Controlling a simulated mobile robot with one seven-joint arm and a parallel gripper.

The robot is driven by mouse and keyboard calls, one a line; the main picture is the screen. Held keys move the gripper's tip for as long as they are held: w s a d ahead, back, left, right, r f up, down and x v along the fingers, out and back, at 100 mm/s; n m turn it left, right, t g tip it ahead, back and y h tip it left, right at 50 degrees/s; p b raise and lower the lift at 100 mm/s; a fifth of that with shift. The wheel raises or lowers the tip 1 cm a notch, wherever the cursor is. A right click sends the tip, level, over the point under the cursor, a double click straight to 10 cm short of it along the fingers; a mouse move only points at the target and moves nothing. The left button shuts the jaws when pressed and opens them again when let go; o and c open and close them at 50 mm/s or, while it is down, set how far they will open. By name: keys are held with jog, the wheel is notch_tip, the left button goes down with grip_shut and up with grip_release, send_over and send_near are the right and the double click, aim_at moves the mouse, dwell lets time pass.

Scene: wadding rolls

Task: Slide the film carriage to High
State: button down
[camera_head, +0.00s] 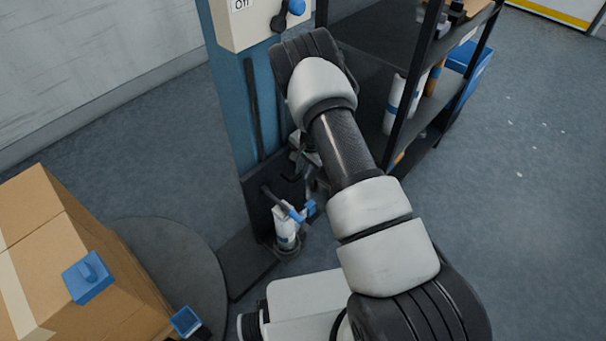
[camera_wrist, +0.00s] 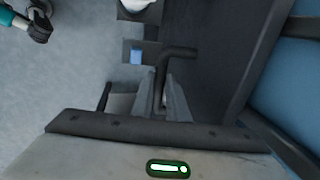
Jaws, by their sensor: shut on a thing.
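The dark film carriage (camera_head: 262,205) sits low on the blue mast (camera_head: 228,95), below a long vertical slot. It bears a white film roll (camera_head: 286,226) with blue parts beside it. My gripper (camera_head: 306,165) is at the carriage's upper right side, partly hidden behind my arm in the head view. In the wrist view, my gripper (camera_wrist: 171,90) is shut on a dark bent handle (camera_wrist: 180,53), which passes between the fingers. No High mark is readable.
A pale control box with an "Off" label (camera_head: 241,4) and a blue-knobbed lever (camera_head: 290,12) tops the mast. Cardboard boxes (camera_head: 60,240) stand on a round dark turntable (camera_head: 178,250) at left. A dark shelf rack (camera_head: 415,90) stands close at right. Floor farther right is open.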

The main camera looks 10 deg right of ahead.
notch_tip(320, 180, up, 20)
jog(key=p, duration=0.8)
jog(key=shift+w+r, duration=0.1)
jog(key=shift+w, duration=0.05)
jog(key=c, duration=1.8)
grip_release()
jog(key=shift+r, duration=0.1)
jog(key=shift+o, duration=0.4)
notch_tip(320, 180, up, 12)
jog(key=s+d+p, duration=0.1)
jog(key=s, duration=0.1)
jog(key=shift+d+f, duration=0.2)
jog(key=shift+f, duration=0.05)
jog(key=shift+s, duration=0.1)
